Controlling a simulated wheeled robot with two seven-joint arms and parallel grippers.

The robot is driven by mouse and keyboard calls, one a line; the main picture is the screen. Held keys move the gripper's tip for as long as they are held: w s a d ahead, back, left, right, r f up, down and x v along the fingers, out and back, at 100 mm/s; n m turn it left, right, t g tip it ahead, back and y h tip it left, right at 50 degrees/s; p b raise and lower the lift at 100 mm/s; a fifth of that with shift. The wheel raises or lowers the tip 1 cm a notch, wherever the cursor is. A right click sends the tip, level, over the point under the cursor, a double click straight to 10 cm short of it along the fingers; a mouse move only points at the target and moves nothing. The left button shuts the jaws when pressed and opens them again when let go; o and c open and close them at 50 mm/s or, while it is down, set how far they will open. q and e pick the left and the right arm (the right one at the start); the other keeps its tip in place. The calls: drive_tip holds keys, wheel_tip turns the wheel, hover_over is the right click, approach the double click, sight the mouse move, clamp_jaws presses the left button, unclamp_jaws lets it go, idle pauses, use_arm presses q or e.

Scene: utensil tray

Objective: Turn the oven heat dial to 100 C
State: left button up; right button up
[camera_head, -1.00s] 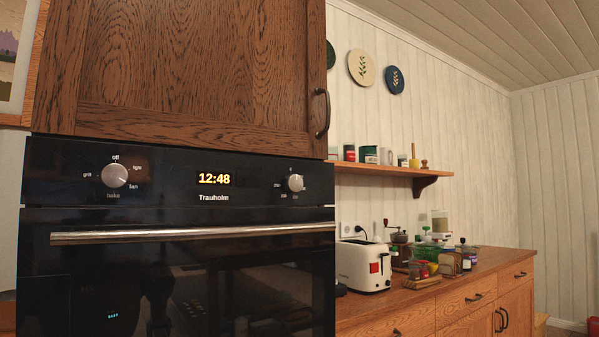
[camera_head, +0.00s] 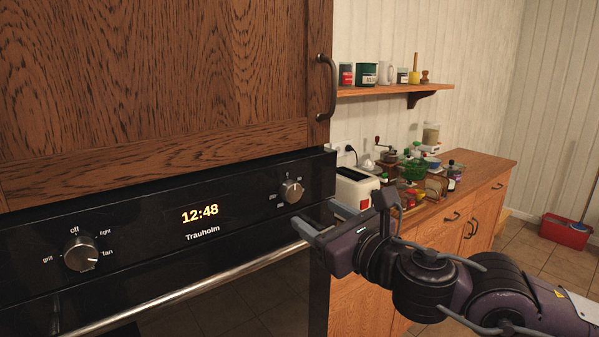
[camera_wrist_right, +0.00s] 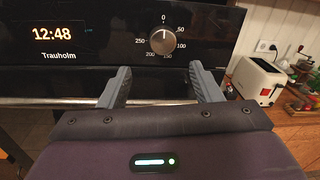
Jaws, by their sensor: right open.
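The oven heat dial (camera_head: 291,191) is a round silver knob at the right end of the black control panel. In the right wrist view the heat dial (camera_wrist_right: 163,40) has marks 0, 50, 100, 150, 200 and 250 around it, and its pointer line is upright at 0. My right gripper (camera_head: 313,211) is open and empty, just in front of and below the dial. In the right wrist view its two fingers (camera_wrist_right: 160,68) are spread to either side below the dial, apart from it. My left gripper is not in view.
A second knob (camera_head: 81,254) with off, light, fan and grill marks sits on the left of the panel. The oven handle (camera_head: 190,292) runs across below. A cabinet (camera_head: 160,80) overhangs above. A toaster (camera_head: 355,188) stands on the counter at the right.

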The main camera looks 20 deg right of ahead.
sight(294, 193)
drive_tip(key=x, duration=0.2)
drive_tip(key=p+x, duration=0.1)
drive_tip(key=x, duration=0.1)
drive_tip(key=r+p+x, duration=0.1)
drive_tip(key=x, duration=0.1)
drive_tip(key=shift+w+d+r, duration=0.1)
drive_tip(key=shift+w, duration=0.7)
drive_tip(key=c, duration=1)
